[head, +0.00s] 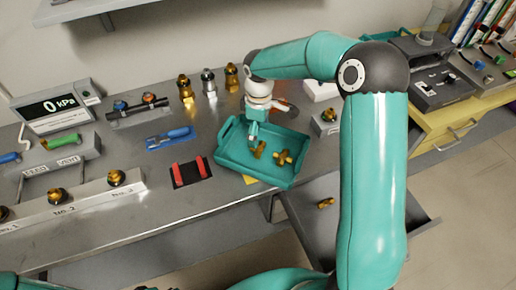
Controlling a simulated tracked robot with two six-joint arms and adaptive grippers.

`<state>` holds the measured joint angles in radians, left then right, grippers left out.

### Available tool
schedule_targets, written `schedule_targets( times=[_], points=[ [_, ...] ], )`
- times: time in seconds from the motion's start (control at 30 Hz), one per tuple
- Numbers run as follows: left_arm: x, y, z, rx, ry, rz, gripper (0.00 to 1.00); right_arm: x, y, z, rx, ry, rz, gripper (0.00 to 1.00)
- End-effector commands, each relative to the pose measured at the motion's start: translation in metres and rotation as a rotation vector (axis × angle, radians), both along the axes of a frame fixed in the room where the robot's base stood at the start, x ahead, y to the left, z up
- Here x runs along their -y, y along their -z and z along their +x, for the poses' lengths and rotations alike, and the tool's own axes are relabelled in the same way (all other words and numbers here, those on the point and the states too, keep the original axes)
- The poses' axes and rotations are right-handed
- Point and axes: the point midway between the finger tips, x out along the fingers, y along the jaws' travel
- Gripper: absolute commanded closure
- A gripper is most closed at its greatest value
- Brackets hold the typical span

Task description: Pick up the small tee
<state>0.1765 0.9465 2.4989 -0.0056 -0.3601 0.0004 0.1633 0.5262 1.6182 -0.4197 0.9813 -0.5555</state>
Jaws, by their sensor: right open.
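Two brass fittings lie in the teal tray on the bench: one (258,150) left of the middle and one (283,158) to its right. They look like tees, but I cannot tell for sure which is the small tee. The tray (228,163) sits tilted in the picture near the bench's front edge. My right gripper (252,138) points down over the tray's left part, close beside the left fitting. It is open, and no fitting is seen held in it. Its fingers are small here, and whether they touch the fitting is unclear. My left gripper is not in view.
A brass piece (326,203) lies in an open drawer (306,222) below the bench. A red-and-black holder (190,173) and a blue tool (169,138) are left of the tray. Upright brass and silver fittings (209,83) stand behind.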

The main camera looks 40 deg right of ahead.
Motion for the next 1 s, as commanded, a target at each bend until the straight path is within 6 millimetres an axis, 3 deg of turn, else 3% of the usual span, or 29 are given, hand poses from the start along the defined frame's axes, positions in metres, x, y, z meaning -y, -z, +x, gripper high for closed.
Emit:
schedule_targets(
  times=[0.27,0.6,0.87,1.0],
  points=[
    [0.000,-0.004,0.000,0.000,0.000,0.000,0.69,-0.001,0.018,-0.001,-0.001,-0.003,0.000,0.08],
    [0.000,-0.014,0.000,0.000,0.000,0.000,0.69,-0.005,0.061,-0.003,-0.002,-0.002,0.001,0.08],
    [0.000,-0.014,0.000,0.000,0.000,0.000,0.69,-0.005,0.065,-0.002,0.001,-0.002,0.000,0.08],
    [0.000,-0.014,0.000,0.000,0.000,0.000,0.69,-0.005,0.065,-0.002,0.001,-0.002,0.001,0.28]
  ],
)
